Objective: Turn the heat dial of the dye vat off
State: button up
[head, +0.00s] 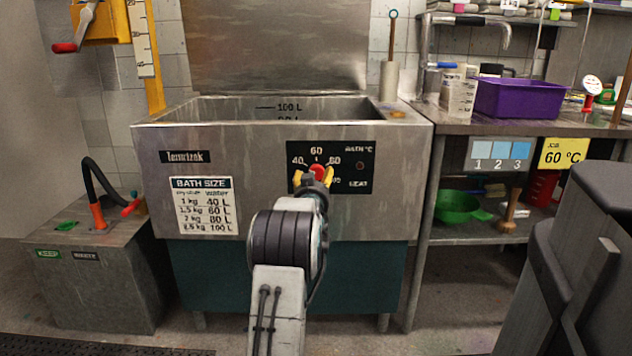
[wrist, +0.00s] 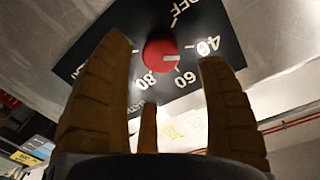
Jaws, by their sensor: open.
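The dye vat (head: 275,220) is a steel tub with a black control panel (head: 340,184) on its front. Its red heat dial (head: 318,170) is largely behind my gripper (head: 316,177) in the head view. In the wrist view the round red dial (wrist: 158,52) shows between my yellow fingers, with OFF above, 40 to the right, and 60 and 80 below. Its white pointer mark (wrist: 171,58) faces right, roughly between 40 and 60. My gripper is open in front of the dial; whether any finger touches it I cannot tell.
The vat's lid (head: 275,45) stands raised. A waste box (head: 95,265) with a black hose is at the left. A steel bench (head: 545,125) at the right holds a purple bin (head: 520,98); a green colander (head: 460,206) sits on its lower shelf. A dark object (head: 590,250) fills the right foreground.

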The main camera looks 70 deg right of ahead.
aim_at(316, 174)
jog(key=shift+b+x, duration=1.05)
jog(key=shift+x, duration=1.4)
jog(key=shift+c, duration=0.3)
jog(key=c, duration=1.2)
jog(key=shift+o, duration=0.2)
